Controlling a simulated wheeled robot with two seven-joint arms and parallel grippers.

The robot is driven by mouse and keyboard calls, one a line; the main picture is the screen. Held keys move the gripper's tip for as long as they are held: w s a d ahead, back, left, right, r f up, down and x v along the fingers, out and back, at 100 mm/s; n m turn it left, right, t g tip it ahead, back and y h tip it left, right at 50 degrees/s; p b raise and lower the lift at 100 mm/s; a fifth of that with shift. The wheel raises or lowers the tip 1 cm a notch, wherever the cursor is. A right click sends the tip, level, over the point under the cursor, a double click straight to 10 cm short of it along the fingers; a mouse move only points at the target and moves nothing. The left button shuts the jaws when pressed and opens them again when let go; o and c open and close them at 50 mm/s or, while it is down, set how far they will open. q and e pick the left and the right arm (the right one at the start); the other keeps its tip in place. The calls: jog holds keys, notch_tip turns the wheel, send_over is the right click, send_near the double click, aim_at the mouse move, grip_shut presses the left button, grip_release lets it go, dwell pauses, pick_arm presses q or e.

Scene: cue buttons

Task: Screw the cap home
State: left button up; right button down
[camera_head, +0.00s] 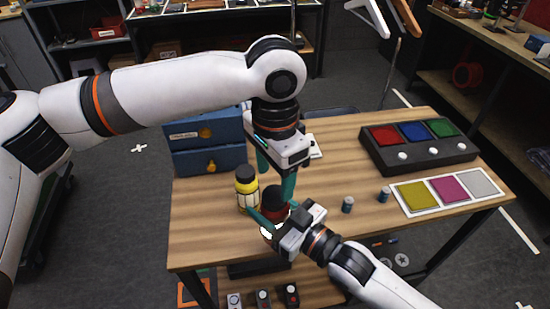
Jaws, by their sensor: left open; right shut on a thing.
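A jar (270,212) with a dark red band and a pale lower part stands on the wooden table in the head view. A black cap (274,195) sits at its top; I cannot tell how tightly it is seated. My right gripper (276,216) comes from the lower right and is shut on the jar, hiding part of its side. My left gripper (276,177) points down from above, with its fingers apart over and just behind the cap. It is open, and I cannot tell whether a finger touches the cap.
A yellow bottle (247,190) with a black lid stands close left of the jar. Blue drawers (190,162) are behind it. A dark button box (415,165) and a coloured-square strip (449,205) lie farther right.

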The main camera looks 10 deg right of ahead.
aim_at(275, 194)
pick_arm(q)
jog(key=shift+f, duration=2.2)
jog(key=c, duration=1)
jog(key=shift+m, duration=1)
jog(key=o, duration=1.2)
jog(key=shift+c, duration=0.2)
notch_tip(275, 194, up, 12)
